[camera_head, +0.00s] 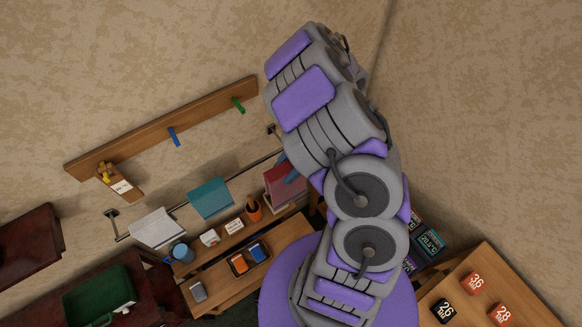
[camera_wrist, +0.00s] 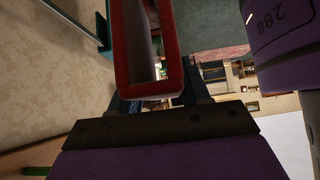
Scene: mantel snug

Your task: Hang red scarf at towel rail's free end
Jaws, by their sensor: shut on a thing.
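The red scarf (camera_head: 281,190) hangs folded at the right end of the towel rail (camera_head: 240,173), beside my arm. In the wrist view the scarf (camera_wrist: 122,55) is a folded red loop between the dark blue fingers of my gripper (camera_wrist: 157,100), which is shut on it. In the head view my gripper (camera_head: 289,169) is mostly hidden behind my arm, with blue finger parts at the scarf's top. A teal cloth (camera_head: 210,198) hangs mid-rail and a white cloth (camera_head: 157,228) near its left end. Whether the scarf rests on the rail cannot be told.
A peg board (camera_head: 160,128) with blue and green pegs is above the rail. Below, a wooden bench (camera_head: 222,284) holds a blue mug (camera_head: 182,253) and small items. A green tray (camera_head: 99,295) is at lower left; a table with numbered blocks (camera_head: 476,282) at lower right.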

